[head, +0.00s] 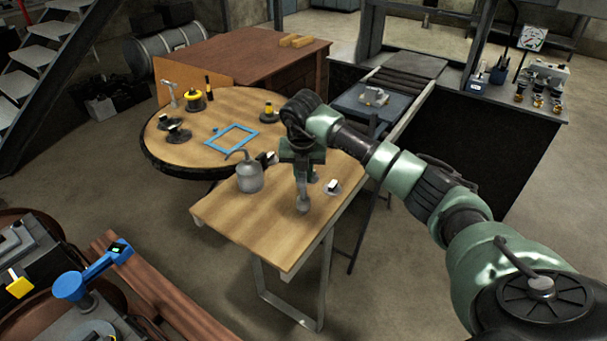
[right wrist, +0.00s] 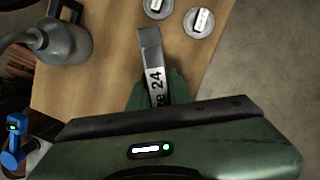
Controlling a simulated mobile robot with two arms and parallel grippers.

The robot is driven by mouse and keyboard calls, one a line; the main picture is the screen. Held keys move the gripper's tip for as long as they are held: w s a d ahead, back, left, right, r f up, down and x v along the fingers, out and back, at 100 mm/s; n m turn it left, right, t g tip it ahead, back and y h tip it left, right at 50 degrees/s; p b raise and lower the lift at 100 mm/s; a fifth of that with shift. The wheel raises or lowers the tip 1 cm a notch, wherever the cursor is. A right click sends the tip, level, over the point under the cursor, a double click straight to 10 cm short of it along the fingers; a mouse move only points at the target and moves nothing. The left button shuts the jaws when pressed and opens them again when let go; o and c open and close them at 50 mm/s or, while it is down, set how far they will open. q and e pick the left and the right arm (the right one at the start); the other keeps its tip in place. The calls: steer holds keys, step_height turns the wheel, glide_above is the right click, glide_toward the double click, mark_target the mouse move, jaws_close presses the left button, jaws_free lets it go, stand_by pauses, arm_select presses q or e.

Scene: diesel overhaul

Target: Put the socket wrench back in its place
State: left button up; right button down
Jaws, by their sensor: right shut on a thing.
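My right gripper (head: 302,180) points down over the near wooden table and is shut on a grey metal tool, which I take for the socket wrench (head: 302,203). In the right wrist view the wrench (right wrist: 150,50) sticks out beyond the green fingers (right wrist: 160,92), with a white label reading "e 24"; the rest is hidden by the gripper. Its lower end is over the table top; I cannot tell whether it touches. Two small grey discs with white labels, one (right wrist: 198,22) and another (right wrist: 158,8), lie beyond it. My left gripper is not in view.
A grey oil can (head: 249,178) stands left of the gripper on the rectangular table (head: 250,220). Behind it, a round table (head: 220,105) holds a blue frame (head: 231,138) and several dark and yellow parts. The table's front left is clear.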

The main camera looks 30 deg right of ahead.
steer(key=shift+f+b, duration=0.7)
steer(key=shift+f, duration=0.35)
steer(key=c, duration=1.3)
jaws_free()
steer(key=shift+r, duration=0.1)
steer(key=shift+o, duration=0.2)
steer(key=o, duration=0.6)
steer(key=shift+r+p, duration=2.95)
steer(key=shift+r, duration=1.55)
